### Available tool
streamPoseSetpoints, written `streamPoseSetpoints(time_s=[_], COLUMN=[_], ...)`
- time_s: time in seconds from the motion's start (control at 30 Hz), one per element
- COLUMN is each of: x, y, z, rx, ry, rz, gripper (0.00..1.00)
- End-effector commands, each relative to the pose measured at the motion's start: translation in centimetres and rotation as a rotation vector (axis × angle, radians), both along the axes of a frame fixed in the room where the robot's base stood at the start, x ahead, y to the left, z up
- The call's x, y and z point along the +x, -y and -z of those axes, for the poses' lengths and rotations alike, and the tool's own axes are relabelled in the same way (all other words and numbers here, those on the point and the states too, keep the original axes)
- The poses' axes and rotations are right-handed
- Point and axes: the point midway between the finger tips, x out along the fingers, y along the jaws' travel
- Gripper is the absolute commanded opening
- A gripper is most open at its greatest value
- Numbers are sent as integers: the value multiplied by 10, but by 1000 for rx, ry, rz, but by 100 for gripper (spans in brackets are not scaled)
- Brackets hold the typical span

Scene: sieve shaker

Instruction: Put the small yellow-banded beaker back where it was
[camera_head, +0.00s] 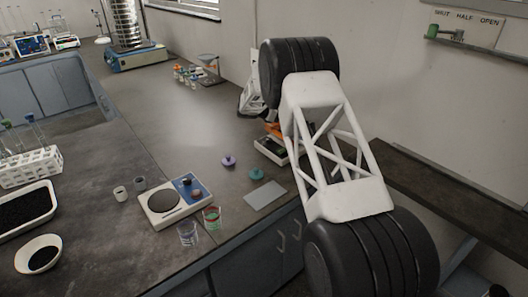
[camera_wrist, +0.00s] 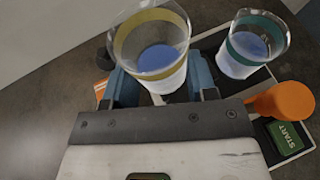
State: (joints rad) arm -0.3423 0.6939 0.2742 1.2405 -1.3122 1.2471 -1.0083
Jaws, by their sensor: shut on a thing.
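The yellow-banded beaker (camera_wrist: 152,42) is in the wrist view, holding something pale blue at its bottom. My gripper (camera_wrist: 163,88) has its blue fingers on either side of it and is shut on it. A teal-banded beaker (camera_wrist: 245,50) with similar pale blue contents stands just right of it. Below and right are an orange knob (camera_wrist: 282,101) and a dark device with a green START button (camera_wrist: 286,136). I cannot tell whether the held beaker's base touches anything. In the head view my arm hides the gripper and both beakers.
In the head view, the device's edge (camera_head: 268,152) shows left of my arm. A hotplate (camera_head: 175,202), two glass beakers (camera_head: 188,234), a grey plate (camera_head: 265,195), and purple (camera_head: 229,161) and teal (camera_head: 257,174) lids lie nearby. The bench behind the lids is clear.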

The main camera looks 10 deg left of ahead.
Motion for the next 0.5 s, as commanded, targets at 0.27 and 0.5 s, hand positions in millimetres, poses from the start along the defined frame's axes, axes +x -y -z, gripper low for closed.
streamPoseSetpoints(time_s=[0.27,0.5], x=[-29,-71], y=[-29,-67], z=[-7,-11], rx=[0,4], ry=[0,2], rz=[-134,-313], gripper=[22,22])
